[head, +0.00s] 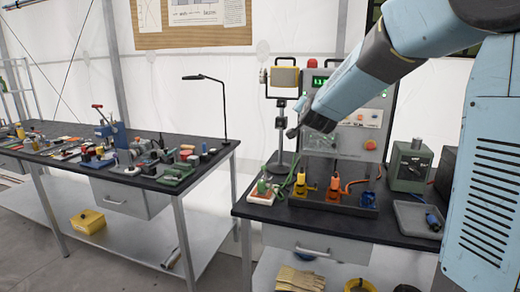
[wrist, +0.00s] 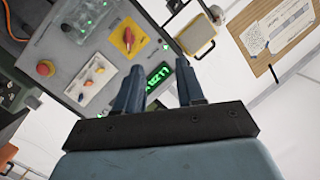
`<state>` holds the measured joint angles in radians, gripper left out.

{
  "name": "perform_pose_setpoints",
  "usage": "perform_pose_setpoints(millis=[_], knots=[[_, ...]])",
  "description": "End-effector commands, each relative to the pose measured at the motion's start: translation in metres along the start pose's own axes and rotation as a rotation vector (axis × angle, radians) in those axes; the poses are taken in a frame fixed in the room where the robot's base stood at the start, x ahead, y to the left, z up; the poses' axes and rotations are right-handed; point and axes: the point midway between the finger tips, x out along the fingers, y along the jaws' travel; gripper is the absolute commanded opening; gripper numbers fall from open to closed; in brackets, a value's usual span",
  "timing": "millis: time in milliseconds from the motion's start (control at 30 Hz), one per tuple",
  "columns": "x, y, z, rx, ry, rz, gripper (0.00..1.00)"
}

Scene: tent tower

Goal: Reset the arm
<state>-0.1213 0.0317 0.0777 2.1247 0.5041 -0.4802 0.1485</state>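My arm (head: 385,62) reaches in from the upper right of the head view, a light-blue link slanting down and left. My gripper (head: 293,132) is at its lower end, held in the air above the right workbench (head: 400,232) and in front of the control panel (head: 350,152). In the wrist view, the two dark-blue fingers of my gripper (wrist: 160,88) stand apart with nothing between them. The panel, its green display (wrist: 158,74) and a red switch on a yellow plate (wrist: 128,38) show beyond them, tilted.
On the right bench stand a black socket block (head: 335,200) with yellow, orange and blue plugs, a grey tray (head: 418,218) and a green-grey box (head: 410,166). A lamp stand (head: 281,130) is close by my gripper. A cluttered left bench (head: 110,158) stands across a gap.

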Motion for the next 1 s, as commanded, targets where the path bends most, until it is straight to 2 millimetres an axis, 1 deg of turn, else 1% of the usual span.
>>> perform_pose_setpoints(millis=[33,233,467,500,667,800,900,1000], knots=[[-0.017,0.001,-0.004,-0.023,-0.036,-0.005,0.38],[-0.08,0.011,0.0,-0.13,-0.209,-0.005,0.38],[-0.161,0.038,0.013,-0.258,-0.404,0.025,0.38],[-0.176,0.044,0.015,-0.279,-0.436,0.033,0.38],[-0.236,0.071,0.029,-0.366,-0.57,0.074,0.38],[-0.291,0.099,0.041,-0.435,-0.684,0.122,0.38],[-0.328,0.119,0.051,-0.478,-0.761,0.16,0.38],[-0.358,0.135,0.059,-0.51,-0.826,0.194,0.38]])
